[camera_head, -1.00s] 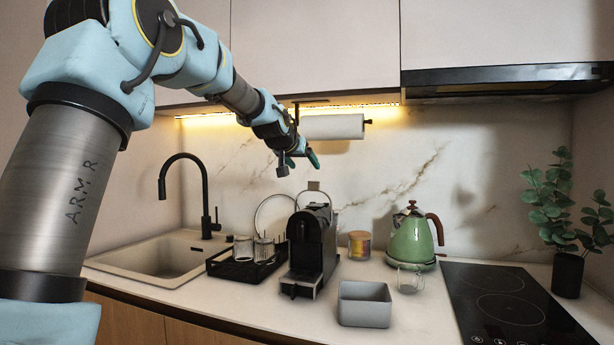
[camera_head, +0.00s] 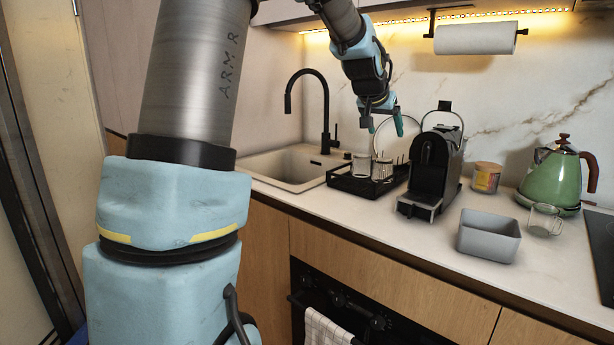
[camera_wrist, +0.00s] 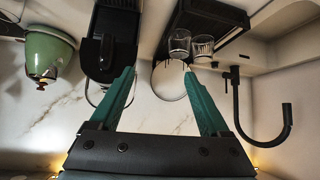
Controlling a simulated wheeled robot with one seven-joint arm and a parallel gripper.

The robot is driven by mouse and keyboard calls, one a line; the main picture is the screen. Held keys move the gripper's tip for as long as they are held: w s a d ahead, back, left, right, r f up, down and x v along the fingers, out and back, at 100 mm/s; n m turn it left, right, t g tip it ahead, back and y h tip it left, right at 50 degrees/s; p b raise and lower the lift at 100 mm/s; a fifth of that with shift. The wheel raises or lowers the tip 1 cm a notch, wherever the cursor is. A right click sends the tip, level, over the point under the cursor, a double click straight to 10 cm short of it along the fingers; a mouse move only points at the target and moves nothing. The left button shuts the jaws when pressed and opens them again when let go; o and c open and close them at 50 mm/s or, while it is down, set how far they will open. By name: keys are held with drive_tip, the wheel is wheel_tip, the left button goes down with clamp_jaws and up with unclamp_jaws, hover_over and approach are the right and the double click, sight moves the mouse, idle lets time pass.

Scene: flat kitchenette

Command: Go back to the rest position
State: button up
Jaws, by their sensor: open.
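My gripper (camera_head: 384,128) hangs above the counter in the head view, over the dish rack and to the left of the coffee machine. Its two teal fingers (camera_wrist: 159,105) are apart in the wrist view, with nothing between them but the wall and a round plate behind. My arm comes down from the top and fills the left part of the head view. The gripper touches nothing that I can see. The wrist view is upside down.
A black rack (camera_head: 349,183) with glasses, a black coffee machine (camera_head: 432,170), a grey bin (camera_head: 489,239), a glass mug (camera_head: 543,221) and a green kettle (camera_head: 553,180) stand on the counter. A sink (camera_head: 292,168) with a black tap (camera_head: 325,120) lies left. An oven (camera_head: 345,305) is below.

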drive_tip(key=s+a+f+n+g+y, duration=0.2)
drive_tip(key=s+a+f, duration=0.45)
drive_tip(key=a, duration=0.25)
drive_tip(key=s+a+f+n+g+y, duration=0.1)
drive_tip(key=s+a+f+y, duration=0.1)
drive_tip(key=s+a+f, duration=0.45)
drive_tip(key=s+a+f+n+g, duration=0.1)
drive_tip(key=s+a+f, duration=0.2)
drive_tip(key=s+a, duration=0.3)
drive_tip(key=s+a+f+n+g+y, duration=0.1)
drive_tip(key=s+a+f+g, duration=0.1)
drive_tip(key=s+a+f, duration=0.2)
drive_tip(key=shift+s+a+f, duration=0.2)
drive_tip(key=shift+s+a, duration=0.9)
drive_tip(key=shift+a, duration=0.05)
